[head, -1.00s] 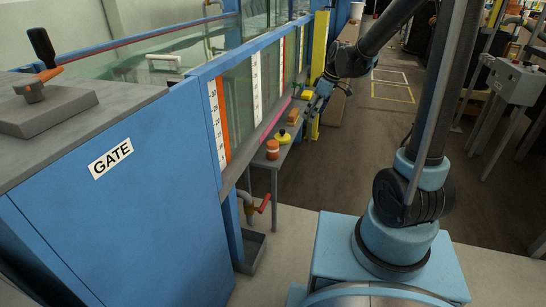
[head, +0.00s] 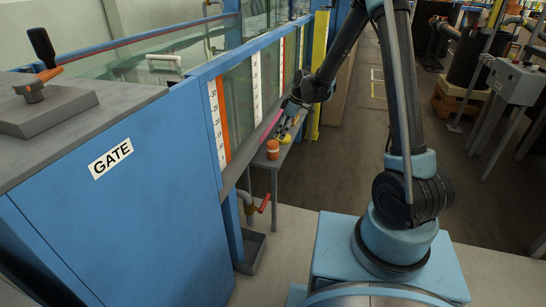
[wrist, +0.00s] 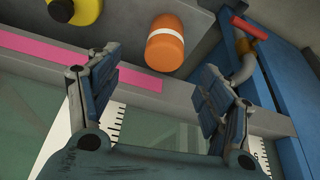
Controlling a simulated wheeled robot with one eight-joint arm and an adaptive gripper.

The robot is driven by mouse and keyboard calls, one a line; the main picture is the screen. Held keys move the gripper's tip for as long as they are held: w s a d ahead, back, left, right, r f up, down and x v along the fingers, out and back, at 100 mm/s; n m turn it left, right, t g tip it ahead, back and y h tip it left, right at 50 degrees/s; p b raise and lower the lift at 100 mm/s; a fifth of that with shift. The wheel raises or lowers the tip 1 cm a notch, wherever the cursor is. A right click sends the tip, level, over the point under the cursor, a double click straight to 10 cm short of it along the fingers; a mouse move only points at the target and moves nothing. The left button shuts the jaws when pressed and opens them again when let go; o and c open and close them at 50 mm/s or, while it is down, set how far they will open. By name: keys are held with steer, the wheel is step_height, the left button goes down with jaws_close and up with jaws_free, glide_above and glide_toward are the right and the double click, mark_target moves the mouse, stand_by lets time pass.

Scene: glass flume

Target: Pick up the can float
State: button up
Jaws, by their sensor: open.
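The can float is an orange can shape with a white band. In the head view the can float (head: 273,150) stands at the near end of a narrow grey shelf (head: 262,162) beside the flume. In the wrist view the can float (wrist: 166,48) appears above the gap between the fingers, apart from them. My gripper (head: 284,130) is over the shelf, beyond the can float and close to the glass. In the wrist view my gripper (wrist: 158,66) is open with nothing between its fingers.
A yellow float with a dark top (wrist: 75,8) is beside the can float, partly hidden by my gripper in the head view. A pink strip (wrist: 130,82) runs along the flume's lower rail. A red-handled valve (head: 264,203) hangs below the shelf. The flume glass is close behind.

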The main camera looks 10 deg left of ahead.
mark_target(275, 142)
steer(key=x, duration=0.8)
steer(key=shift+s+x, duration=0.15)
steer(key=shift+x, duration=1.25)
steer(key=shift+s+x, duration=0.15)
steer(key=shift+x, duration=1.2)
steer(key=c, duration=1.3)
